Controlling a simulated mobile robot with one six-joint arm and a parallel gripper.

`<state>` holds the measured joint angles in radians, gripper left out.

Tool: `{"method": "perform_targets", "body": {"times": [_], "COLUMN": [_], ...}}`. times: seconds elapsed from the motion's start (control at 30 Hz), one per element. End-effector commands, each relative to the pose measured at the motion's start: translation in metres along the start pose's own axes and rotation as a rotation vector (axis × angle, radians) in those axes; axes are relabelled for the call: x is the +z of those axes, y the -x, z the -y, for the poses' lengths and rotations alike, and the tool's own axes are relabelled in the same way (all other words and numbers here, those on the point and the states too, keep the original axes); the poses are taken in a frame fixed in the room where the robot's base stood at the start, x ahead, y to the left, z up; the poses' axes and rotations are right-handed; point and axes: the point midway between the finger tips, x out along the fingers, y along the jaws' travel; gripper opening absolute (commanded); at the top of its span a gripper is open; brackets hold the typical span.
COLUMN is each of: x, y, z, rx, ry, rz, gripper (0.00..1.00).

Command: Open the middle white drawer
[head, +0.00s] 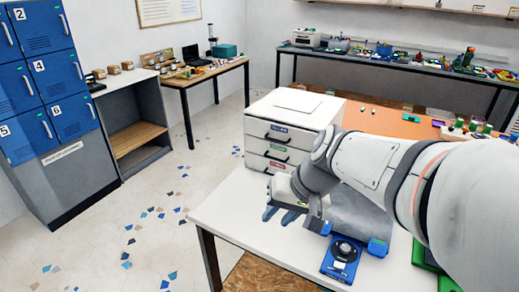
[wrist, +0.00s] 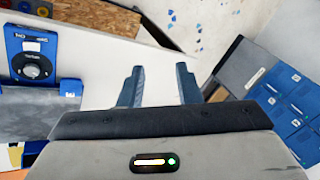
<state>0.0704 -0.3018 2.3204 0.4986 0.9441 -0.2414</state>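A white drawer unit (head: 298,105) stands on the white table in the head view, with a few stacked drawers that look closed. The middle white drawer (head: 260,149) has a green label and a dark handle. The top drawer has a blue label and the lowest visible one a red label. My gripper (head: 279,215) is in front of and below the drawer fronts, near the table edge, apart from the handles. In the wrist view my gripper (wrist: 160,78) has its two blue fingers spread with nothing between them. The drawer unit does not show in the wrist view.
A blue device with a dial (head: 343,257) lies on the white table (head: 222,213) near my arm; it also shows in the wrist view (wrist: 32,62). Blue lockers (head: 40,75) stand at the left. The tiled floor left of the table is clear.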

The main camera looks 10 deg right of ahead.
Motion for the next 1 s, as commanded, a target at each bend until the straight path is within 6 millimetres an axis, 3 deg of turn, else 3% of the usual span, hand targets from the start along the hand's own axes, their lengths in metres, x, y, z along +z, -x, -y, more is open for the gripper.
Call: {"method": "perform_targets", "body": {"times": [0.03, 0.2, 0.33, 0.5, 0.6, 0.8, 1.0], "x": [-0.015, -0.091, -0.159, -0.245, -0.284, -0.328, -0.346], "y": [-0.039, -0.096, -0.134, -0.174, -0.19, -0.202, -0.205], "z": [-0.005, 0.002, -0.012, -0.058, -0.09, -0.137, -0.139], "rx": [-0.081, -0.375, -0.58, -0.798, -0.883, -0.966, -0.982], "ry": [-0.04, -0.156, -0.247, -0.364, -0.422, -0.494, -0.508], "rz": [-0.003, -0.09, -0.212, -0.428, -0.553, -0.722, -0.76], "gripper": [0.31, 0.31, 0.31, 0.31, 0.31, 0.31, 0.31]}}
